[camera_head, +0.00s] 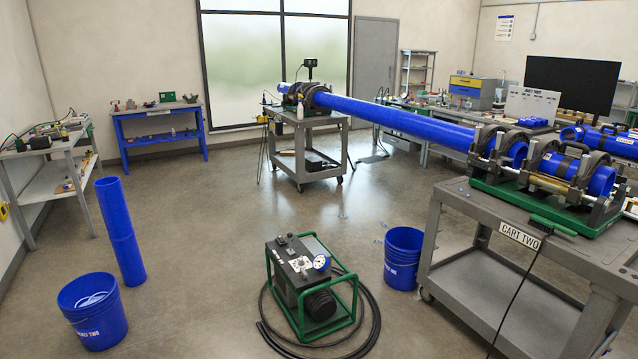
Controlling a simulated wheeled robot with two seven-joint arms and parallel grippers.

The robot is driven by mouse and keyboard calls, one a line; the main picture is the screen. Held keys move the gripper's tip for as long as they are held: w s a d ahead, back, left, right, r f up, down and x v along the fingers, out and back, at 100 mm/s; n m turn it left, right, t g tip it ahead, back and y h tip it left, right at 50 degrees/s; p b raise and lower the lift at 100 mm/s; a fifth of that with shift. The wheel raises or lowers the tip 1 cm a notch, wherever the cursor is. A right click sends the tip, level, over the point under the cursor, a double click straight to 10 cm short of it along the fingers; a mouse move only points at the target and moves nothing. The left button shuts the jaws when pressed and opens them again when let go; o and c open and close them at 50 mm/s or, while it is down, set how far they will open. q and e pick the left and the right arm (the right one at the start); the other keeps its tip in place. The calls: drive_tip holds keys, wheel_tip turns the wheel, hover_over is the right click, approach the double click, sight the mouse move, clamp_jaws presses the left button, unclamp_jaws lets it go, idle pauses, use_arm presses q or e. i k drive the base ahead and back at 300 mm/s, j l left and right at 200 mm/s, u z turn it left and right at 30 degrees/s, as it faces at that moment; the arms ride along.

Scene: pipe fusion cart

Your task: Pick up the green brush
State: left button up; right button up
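A small, long green item (553,226) that looks like the green brush lies near the front edge of the grey cart marked CART TWO (461,207), at the right. It is just in front of the green base of the pipe fusion machine (545,205). It is small in the picture, so its bristles and handle are hard to make out. Neither of my grippers shows in the head view.
A green-framed power unit (312,290) with a coiled black hose stands on the floor. A blue bucket (403,258) is beside the cart; another bucket (93,312) and an upright blue pipe (120,232) are at left. A black cable hangs from the cart front.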

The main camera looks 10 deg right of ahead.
sight(548, 226)
drive_tip(key=i+l+z, duration=0.2)
drive_tip(key=i+z, duration=0.25)
drive_tip(key=i, duration=0.2)
drive_tip(key=i+z, duration=0.4)
drive_tip(key=i, duration=0.2)
drive_tip(key=i+j+z, duration=0.3)
drive_tip(key=i+z, duration=0.15)
drive_tip(key=i, duration=0.2)
